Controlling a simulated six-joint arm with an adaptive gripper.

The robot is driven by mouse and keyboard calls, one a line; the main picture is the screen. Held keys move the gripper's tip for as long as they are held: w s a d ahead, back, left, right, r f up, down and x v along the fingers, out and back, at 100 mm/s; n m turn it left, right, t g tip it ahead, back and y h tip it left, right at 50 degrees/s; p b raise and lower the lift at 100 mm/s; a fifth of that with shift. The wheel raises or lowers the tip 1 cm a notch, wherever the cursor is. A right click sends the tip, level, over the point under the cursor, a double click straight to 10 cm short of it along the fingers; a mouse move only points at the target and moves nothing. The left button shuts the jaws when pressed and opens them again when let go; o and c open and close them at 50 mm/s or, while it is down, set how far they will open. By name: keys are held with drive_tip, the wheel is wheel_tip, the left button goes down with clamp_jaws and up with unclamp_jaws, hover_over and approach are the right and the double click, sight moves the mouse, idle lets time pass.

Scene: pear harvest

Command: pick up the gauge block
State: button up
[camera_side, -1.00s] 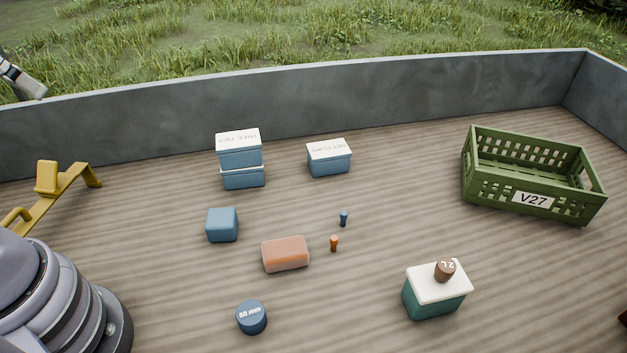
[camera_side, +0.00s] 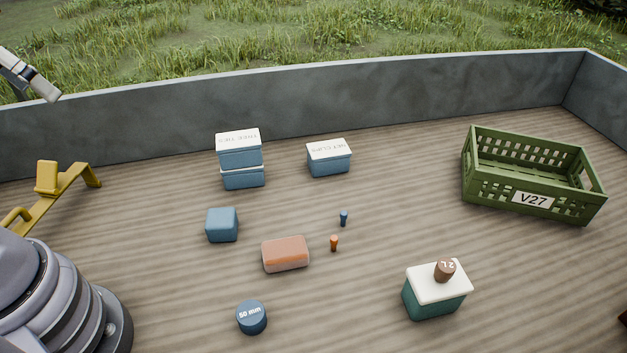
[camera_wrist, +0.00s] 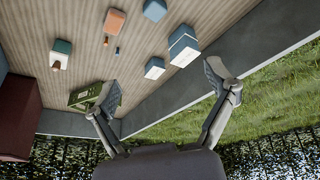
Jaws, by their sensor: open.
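The dark blue round block (camera_side: 251,318) with a white millimetre marking, which I take as the gauge block, stands on the wooden deck at the front in the side view. I cannot make it out in the wrist view. A plain blue cube (camera_side: 222,225) sits behind it, and shows at the top of the wrist view (camera_wrist: 155,10). My gripper (camera_wrist: 163,82) is open, with nothing between its fingers, high above the deck and far from the round block.
A reddish brick (camera_side: 285,254), an orange peg (camera_side: 334,243) and a blue peg (camera_side: 343,219) lie mid-deck. Stacked blue boxes (camera_side: 241,160) and a single one (camera_side: 329,158) stand behind. A teal box (camera_side: 433,298), green crate (camera_side: 532,200) and yellow stand (camera_side: 48,195) surround them. Grey walls edge the deck.

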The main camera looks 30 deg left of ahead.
drive_tip(key=w+d+f+n+g+h, duration=0.45)
drive_tip(key=w+f+g, duration=0.2)
drive_tip(key=f, duration=0.35)
drive_tip(key=n+h, duration=0.9)
drive_tip(key=n, duration=0.3)
approach(247, 309)
drive_tip(key=shift+y, duration=0.25)
drive_tip(key=x, duration=0.5)
drive_tip(key=shift+f, duration=0.25)
drive_tip(key=shift+r+x, duration=0.15)
drive_tip(key=shift+x, duration=1.25)
drive_tip(key=shift+r+x, duration=0.15)
drive_tip(key=shift+x, duration=1.3)
drive_tip(key=shift+d, duration=0.1)
drive_tip(key=c, duration=1.3)
drive_tip(key=shift+r, duration=0.15)
